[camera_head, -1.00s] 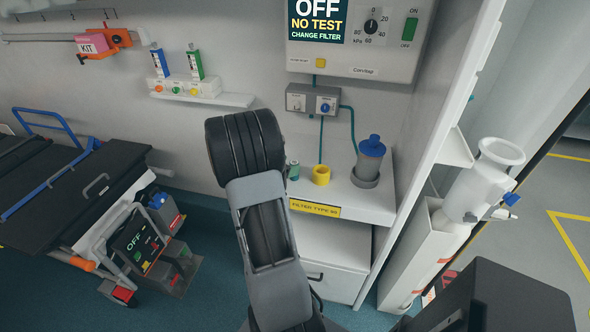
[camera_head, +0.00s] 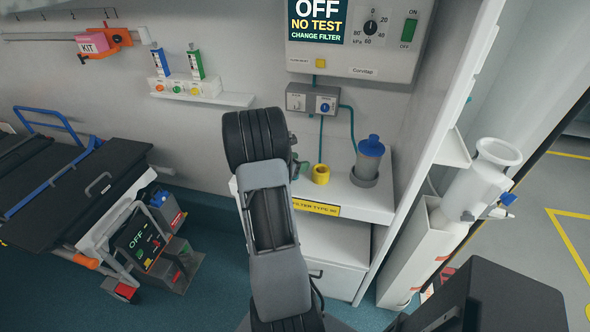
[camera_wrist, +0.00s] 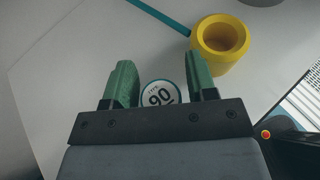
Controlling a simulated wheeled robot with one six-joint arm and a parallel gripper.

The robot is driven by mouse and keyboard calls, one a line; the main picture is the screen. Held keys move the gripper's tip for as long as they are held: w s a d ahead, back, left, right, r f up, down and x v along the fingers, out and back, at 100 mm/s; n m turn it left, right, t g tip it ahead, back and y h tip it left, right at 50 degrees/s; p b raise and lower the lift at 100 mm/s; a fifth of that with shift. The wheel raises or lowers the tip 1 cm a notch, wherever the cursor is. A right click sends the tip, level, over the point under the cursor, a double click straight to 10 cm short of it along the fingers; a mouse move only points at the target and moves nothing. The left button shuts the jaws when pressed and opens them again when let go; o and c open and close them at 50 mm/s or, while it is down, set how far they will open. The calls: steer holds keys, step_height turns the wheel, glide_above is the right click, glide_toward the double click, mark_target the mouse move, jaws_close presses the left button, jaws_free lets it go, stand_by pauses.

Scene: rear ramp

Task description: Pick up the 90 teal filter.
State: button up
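The 90 teal filter (camera_wrist: 160,95) shows in the wrist view as a round white label with a teal rim, reading 90. Its lower part is hidden behind my gripper's dark crossbar. My gripper (camera_wrist: 162,72) is open, with one green finger on each side of the filter. A small gap shows on both sides, so it is not clamped. How far down the fingers reach along the filter I cannot tell. In the head view my arm covers most of the gripper and filter.
A yellow ring-shaped cup (camera_wrist: 222,43) stands close to the right finger; it also shows in the head view (camera_head: 320,174) on the white shelf (camera_head: 352,204). A blue-lidded canister (camera_head: 369,158) stands farther right. A teal tube (camera_wrist: 158,16) runs behind.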

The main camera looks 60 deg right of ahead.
steer(key=c, duration=0.8)
steer(key=shift+o, duration=0.2)
